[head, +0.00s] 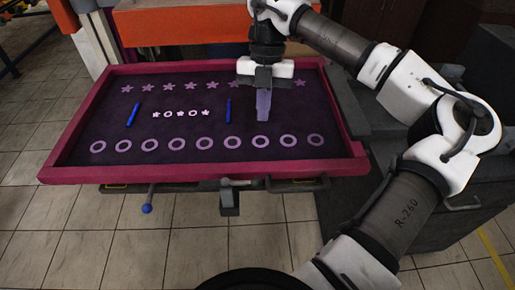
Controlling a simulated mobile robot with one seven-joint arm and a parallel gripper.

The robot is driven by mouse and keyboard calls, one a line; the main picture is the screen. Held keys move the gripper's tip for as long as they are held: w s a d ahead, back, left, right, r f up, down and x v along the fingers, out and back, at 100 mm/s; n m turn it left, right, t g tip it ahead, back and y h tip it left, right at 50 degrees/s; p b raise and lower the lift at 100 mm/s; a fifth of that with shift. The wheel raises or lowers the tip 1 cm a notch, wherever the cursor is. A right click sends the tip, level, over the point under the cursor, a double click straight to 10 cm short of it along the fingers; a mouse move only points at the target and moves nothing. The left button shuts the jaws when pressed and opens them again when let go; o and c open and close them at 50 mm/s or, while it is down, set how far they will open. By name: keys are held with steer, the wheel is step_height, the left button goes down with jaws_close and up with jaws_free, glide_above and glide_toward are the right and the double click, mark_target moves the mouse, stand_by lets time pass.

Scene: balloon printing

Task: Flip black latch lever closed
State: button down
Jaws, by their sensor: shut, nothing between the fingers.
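A dark latch-like lever (230,203) hangs below the middle of the front edge of the pink-framed printing screen (110,176). It looks like the black latch lever, but its exact position is too small to tell. My gripper (263,115) points down over the right half of the screen, with its pale purple fingers together and nothing between them. It is behind and above the latch, well apart from it. Whether the fingertips touch the screen surface cannot be told.
A thin lever with a blue knob (147,208) hangs left of the latch. Two blue bars (133,114) lie on the patterned screen. A dark cabinet (440,190) stands at right beside my arm. Tiled floor (90,230) in front is clear.

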mark_target(230, 183)
steer(key=shift+s+r, duration=0.1)
steer(key=shift+s, duration=0.05)
steer(key=p+x, duration=0.2)
steer(key=x, duration=0.7)
steer(key=s, duration=0.1)
steer(key=s+f+p, duration=0.1)
steer(key=s+p, duration=0.1)
steer(key=shift+a+f, duration=0.15)
steer(key=shift+a, duration=0.15)
steer(key=shift+s+a+f, duration=0.1)
steer(key=shift+s+f, duration=0.15)
steer(key=shift+s, duration=0.3)
